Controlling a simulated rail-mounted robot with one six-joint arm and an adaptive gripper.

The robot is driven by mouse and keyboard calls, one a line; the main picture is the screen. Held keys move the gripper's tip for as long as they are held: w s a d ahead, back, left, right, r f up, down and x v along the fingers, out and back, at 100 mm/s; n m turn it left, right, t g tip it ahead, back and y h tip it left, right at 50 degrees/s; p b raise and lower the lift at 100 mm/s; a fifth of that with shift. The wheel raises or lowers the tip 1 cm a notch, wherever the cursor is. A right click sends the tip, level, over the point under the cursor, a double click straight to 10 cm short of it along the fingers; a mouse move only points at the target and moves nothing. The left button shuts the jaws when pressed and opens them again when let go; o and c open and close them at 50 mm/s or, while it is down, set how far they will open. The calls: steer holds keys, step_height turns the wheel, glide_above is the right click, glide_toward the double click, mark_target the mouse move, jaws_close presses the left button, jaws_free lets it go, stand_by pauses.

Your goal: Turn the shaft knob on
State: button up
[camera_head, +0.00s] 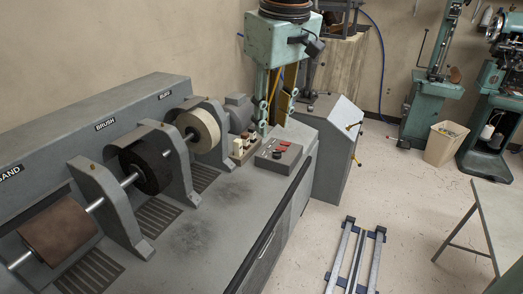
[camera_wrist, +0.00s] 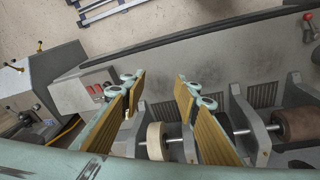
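A grey control box (camera_head: 290,165) sits on the bench at the far end of the machine. It carries red switches (camera_head: 281,146) and a small dark round knob (camera_head: 277,154); no label is readable, so I cannot tell whether this is the shaft knob. In the wrist view the control box (camera_wrist: 68,97) is left of my fingers, with its red switches (camera_wrist: 97,88) in sight; the knob is not clear there. My gripper (camera_head: 273,118), teal with yellow pads, hangs behind and above the box. Its fingers (camera_wrist: 158,85) are wide apart and empty.
The machine has a pale buff wheel (camera_head: 198,130), a black brush wheel (camera_head: 147,165) and a brown sanding drum (camera_head: 58,230) on one shaft. Small bottles (camera_head: 241,148) stand beside the box. A grey cabinet (camera_head: 333,145) with yellow-tipped levers is to the right.

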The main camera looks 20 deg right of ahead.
steer(key=w+d+f+n+p, duration=0.15)
steer(key=w+d, duration=0.25)
steer(key=w, duration=0.6)
steer(key=n+g+p, duration=0.2)
steer(key=n+p, duration=0.1)
steer(key=p, duration=0.4)
glide_above(277, 154)
step_height(277, 154, down, 18)
steer(key=shift+w+d+f+n, duration=0.15)
steer(key=shift+w+f+n, duration=0.1)
steer(key=shift+f, duration=0.25)
steer(key=shift+f, duration=0.1)
steer(key=shift+f+b, duration=0.95)
steer(key=shift+f, duration=5.8)
steer(key=shift+c, duration=0.9)
steer(key=c, duration=0.4)
